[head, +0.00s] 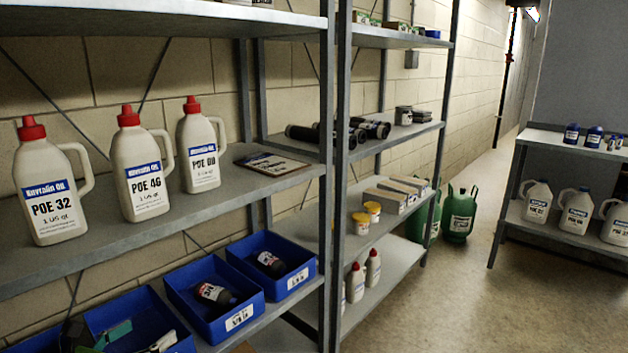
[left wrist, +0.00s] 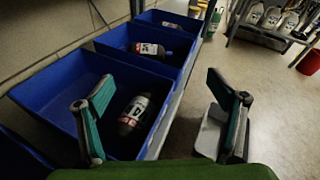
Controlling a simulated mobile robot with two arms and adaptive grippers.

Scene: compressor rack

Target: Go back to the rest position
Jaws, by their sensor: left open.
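The head view does not clearly show that bottle. My right gripper is in neither view.
Two further blue bins (head: 185,298) (head: 240,262) hold one dark bottle each. Jugs labelled POE 32 (head: 50,190), POE 46 (head: 143,170) and POE 00 (head: 200,150) stand on the shelf above. A metal post (head: 328,180) stands right of the bins. The floor (head: 480,290) on the right is clear.

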